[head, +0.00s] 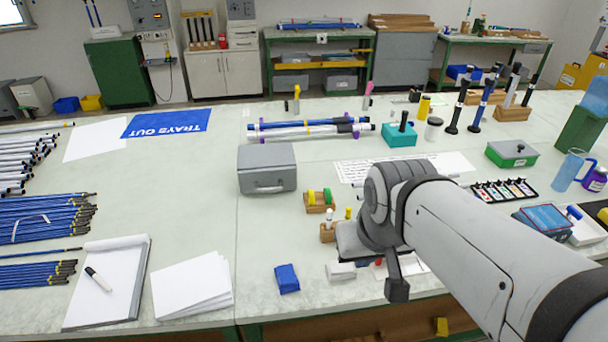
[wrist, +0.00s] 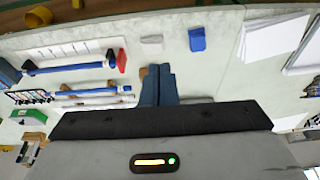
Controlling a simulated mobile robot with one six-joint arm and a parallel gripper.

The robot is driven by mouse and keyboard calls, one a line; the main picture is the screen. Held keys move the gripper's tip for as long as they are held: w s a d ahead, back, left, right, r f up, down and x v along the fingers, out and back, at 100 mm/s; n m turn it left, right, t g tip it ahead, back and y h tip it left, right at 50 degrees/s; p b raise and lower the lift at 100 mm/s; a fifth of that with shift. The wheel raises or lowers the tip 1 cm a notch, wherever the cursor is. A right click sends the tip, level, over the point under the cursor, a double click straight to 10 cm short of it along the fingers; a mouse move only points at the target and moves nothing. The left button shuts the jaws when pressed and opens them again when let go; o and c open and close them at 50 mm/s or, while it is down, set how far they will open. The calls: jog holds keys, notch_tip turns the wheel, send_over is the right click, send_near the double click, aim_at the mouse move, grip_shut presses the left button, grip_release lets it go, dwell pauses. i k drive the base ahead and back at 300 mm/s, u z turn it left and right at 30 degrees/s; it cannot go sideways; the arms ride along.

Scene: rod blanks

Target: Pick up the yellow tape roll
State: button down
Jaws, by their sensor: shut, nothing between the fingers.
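A small yellow roll (head: 311,197) stands in a low wooden holder (head: 319,209) in the head view, next to a green roll (head: 328,196). I take the yellow one for the tape roll. It does not show in the wrist view, where my gripper's body covers much of the bench. My gripper shows in the wrist view with its two blue-grey fingers (wrist: 158,78) shut and empty, over the bench beside a small brown wooden block. In the head view my arm hides the fingertips; the holder lies just beyond and left of my wrist.
A wooden block (head: 328,233) with small upright items stands in front of the holder. A grey case (head: 267,169) stands behind left. The bench left of the holder is clear.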

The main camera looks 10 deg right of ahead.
aim_at(310, 196)
jog(key=z, duration=1.5)
jog(key=k, duration=0.95)
jog(key=u, duration=1.1)
jog(key=i, duration=1)
jog(key=u, duration=0.05)
